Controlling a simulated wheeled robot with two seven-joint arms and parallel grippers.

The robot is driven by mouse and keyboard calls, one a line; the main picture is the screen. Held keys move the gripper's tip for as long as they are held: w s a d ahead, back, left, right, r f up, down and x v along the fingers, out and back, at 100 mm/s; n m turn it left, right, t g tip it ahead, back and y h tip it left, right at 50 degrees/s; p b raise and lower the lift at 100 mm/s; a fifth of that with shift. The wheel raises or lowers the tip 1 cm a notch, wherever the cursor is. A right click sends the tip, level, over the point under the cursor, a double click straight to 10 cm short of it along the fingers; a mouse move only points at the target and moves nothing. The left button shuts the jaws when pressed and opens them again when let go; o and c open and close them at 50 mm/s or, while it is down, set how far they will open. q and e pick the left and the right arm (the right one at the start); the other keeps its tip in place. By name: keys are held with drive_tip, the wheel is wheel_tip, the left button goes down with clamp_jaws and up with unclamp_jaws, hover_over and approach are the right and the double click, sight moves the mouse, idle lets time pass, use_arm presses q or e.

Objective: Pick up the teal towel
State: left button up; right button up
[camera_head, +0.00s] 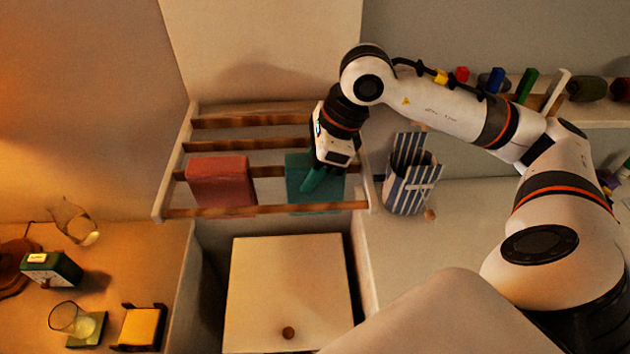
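A teal ridge stands up at the gripper's lower end, but the fingertips are not clear. I cannot tell whether they are open or shut on the cloth. My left gripper is not in view.
A red towel (220,182) hangs on the same rack (265,209), to the left. A striped bag (409,181) stands right of the rack. A cabinet (290,280) is below.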

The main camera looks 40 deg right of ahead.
drive_tip(key=shift+c, duration=0.7)
drive_tip(key=shift+r+p, duration=0.35)
drive_tip(key=shift+p, duration=0.25)
drive_tip(key=shift+w+r, duration=0.1)
drive_tip(key=shift+r, duration=0.15)
wheel_tip(320, 180, up, 17)
drive_tip(key=b, duration=0.1)
drive_tip(key=shift+r, duration=0.15)
wheel_tip(320, 180, up, 15)
drive_tip(key=p, duration=1.2)
drive_tip(key=shift+p, duration=0.35)
